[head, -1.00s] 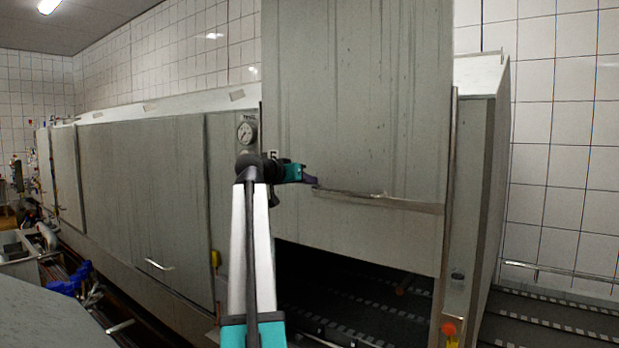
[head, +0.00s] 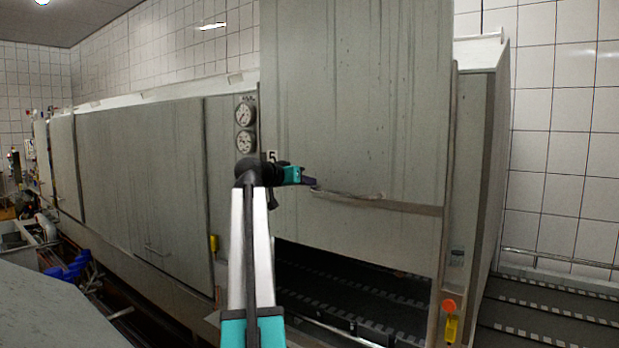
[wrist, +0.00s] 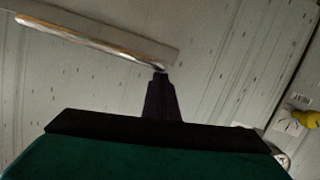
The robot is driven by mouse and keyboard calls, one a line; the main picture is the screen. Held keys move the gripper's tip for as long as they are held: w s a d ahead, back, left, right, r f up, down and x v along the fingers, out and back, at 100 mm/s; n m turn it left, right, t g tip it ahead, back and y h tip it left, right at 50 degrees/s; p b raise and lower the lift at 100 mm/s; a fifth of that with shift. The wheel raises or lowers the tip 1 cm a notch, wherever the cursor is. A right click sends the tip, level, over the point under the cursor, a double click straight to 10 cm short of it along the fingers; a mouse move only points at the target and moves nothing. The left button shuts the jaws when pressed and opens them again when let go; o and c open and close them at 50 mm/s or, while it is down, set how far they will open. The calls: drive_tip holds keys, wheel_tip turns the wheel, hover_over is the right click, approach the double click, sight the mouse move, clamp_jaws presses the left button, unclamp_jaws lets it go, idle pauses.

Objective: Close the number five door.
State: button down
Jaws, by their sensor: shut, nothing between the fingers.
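The number five door (head: 355,110) is a large grey metal panel, raised, with a dark opening below its lower edge. A small "5" label (head: 271,156) sits near its left edge. Its long horizontal handle bar (head: 345,193) runs across the lower part. My gripper (head: 312,183) is shut and empty, its tip at the left end of the handle. In the wrist view the dark fingers (wrist: 161,95) are together, their tip at or very close to one end of the handle (wrist: 90,40); whether they touch is hard to tell.
A conveyor (head: 350,295) shows inside the opening, and another belt (head: 550,310) lies at the right. Two gauges (head: 245,127) are left of the door. A red button (head: 449,306) is on the right post. Closed panels (head: 145,190) line the left.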

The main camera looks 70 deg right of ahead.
wheel_tip(320, 180, down, 44)
drive_tip(key=b, duration=2.4)
drive_tip(key=shift+r, duration=0.25)
drive_tip(key=shift+a+f, duration=0.1)
wheel_tip(320, 180, up, 5)
drive_tip(key=w+p, duration=0.1)
drive_tip(key=v, duration=0.9)
drive_tip(key=shift+a, duration=0.25)
drive_tip(key=shift+w, duration=0.1)
